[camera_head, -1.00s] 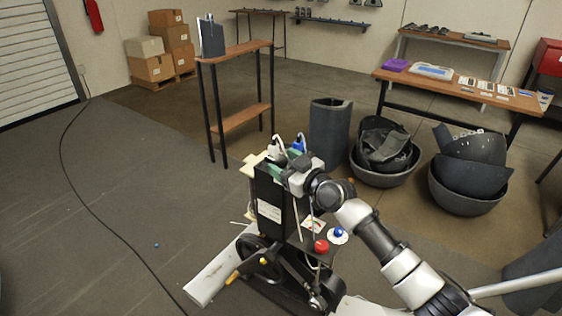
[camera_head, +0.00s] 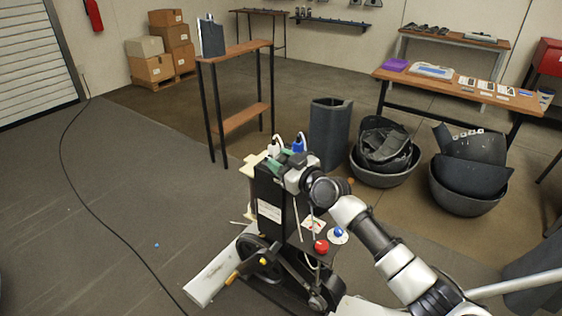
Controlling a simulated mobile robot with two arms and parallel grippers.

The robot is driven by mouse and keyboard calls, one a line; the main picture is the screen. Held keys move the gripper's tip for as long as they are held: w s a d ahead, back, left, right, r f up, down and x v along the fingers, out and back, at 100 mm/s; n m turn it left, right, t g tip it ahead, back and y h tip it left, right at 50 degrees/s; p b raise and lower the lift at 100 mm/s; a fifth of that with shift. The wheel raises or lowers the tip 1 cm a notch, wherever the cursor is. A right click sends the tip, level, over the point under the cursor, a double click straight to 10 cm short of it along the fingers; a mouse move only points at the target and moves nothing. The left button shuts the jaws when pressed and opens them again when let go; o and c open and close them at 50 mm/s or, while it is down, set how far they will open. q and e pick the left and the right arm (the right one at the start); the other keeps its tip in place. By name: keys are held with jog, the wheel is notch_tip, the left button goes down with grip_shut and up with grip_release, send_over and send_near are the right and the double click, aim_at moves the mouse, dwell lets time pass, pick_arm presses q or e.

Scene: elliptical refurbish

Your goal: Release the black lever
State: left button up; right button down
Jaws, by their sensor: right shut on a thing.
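The elliptical machine's black upright (camera_head: 268,195) stands in the lower middle of the head view. My right gripper (camera_head: 284,163) is at the top of this upright, its arm coming in from the lower right. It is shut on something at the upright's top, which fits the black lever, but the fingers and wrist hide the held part. I cannot make out the lever's outline against the dark upright. A red knob (camera_head: 321,246) and a blue knob (camera_head: 338,232) sit lower on the machine, apart from the gripper. My left gripper is not in view.
A narrow wooden stand (camera_head: 236,50) is behind the machine. A dark curved panel (camera_head: 329,135) and bowls of dark parts (camera_head: 386,178) stand to the right. A wooden table (camera_head: 450,88) is farther back.

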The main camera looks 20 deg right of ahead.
notch_tip(320, 180, up, 3)
jog(key=shift+r+p, duration=0.1)
jog(key=shift+p, duration=0.65)
jog(key=c, duration=0.7)
grip_release()
jog(key=shift+f, duration=0.2)
jog(key=shift+s+d, duration=0.1)
jog(key=shift+s, duration=0.1)
jog(key=v, duration=1)
jog(key=shift+s+b, duration=0.2)
jog(key=shift+b, duration=0.2)
